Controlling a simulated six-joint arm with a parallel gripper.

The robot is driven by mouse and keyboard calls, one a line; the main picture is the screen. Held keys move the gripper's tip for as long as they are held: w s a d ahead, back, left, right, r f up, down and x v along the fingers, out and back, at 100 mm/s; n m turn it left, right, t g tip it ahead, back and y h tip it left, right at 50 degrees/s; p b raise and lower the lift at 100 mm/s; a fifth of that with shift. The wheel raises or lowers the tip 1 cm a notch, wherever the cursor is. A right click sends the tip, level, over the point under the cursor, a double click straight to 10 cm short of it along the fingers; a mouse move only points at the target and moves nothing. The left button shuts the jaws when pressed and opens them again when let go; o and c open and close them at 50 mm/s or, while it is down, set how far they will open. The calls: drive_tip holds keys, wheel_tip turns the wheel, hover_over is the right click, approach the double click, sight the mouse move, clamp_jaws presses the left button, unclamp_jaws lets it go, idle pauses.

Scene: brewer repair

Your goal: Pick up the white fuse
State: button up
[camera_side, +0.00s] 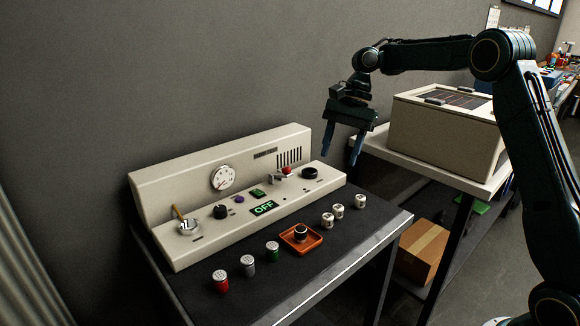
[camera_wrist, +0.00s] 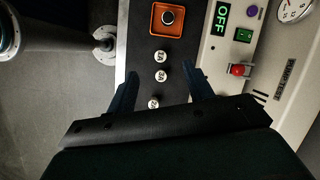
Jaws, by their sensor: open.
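Three small white cylinders with dark marks stand in a row on the dark bench top, right of the orange tray: the left one (camera_side: 327,219), the middle one (camera_side: 338,211) and the right one (camera_side: 360,201). I cannot tell which is the white fuse. In the wrist view they line up as a far one (camera_wrist: 161,56), a middle one (camera_wrist: 161,76) and a near one (camera_wrist: 153,103), between my fingers in the picture. A pale grey-white cylinder (camera_side: 248,265) stands farther left. My gripper (camera_side: 341,158) is open and empty, pointing down, above the bench's right end.
A red cylinder (camera_side: 220,282) and a green one (camera_side: 272,252) flank the pale one. The orange tray (camera_side: 316,241) holds a black knob-like part. The cream console (camera_side: 200,242) stands behind, its display (camera_side: 264,208) reading OFF. A cream box (camera_side: 445,135) stands on the right-hand table.

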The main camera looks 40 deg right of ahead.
drive_tip(key=shift+m+g, duration=0.3)
drive_tip(key=shift+m, duration=0.5)
drive_tip(key=d+f, duration=0.1)
drive_tip(key=w+d+f, duration=0.1)
drive_tip(key=d+f, duration=0.1)
drive_tip(key=shift+w+f, duration=0.2)
drive_tip(key=shift+f, duration=0.1)
drive_tip(key=shift+a+f, duration=0.2)
hover_over(329, 215)
drive_tip(key=d, duration=0.2)
drive_tip(key=shift+w+f, duration=0.15)
drive_tip(key=shift+f, duration=1.75)
drive_tip(key=shift+w+f, duration=0.15)
drive_tip(key=shift+f, duration=1.75)
drive_tip(key=shift+a, duration=0.1)
drive_tip(key=shift+x, duration=2.6)
drive_tip(key=shift+d, duration=0.2)
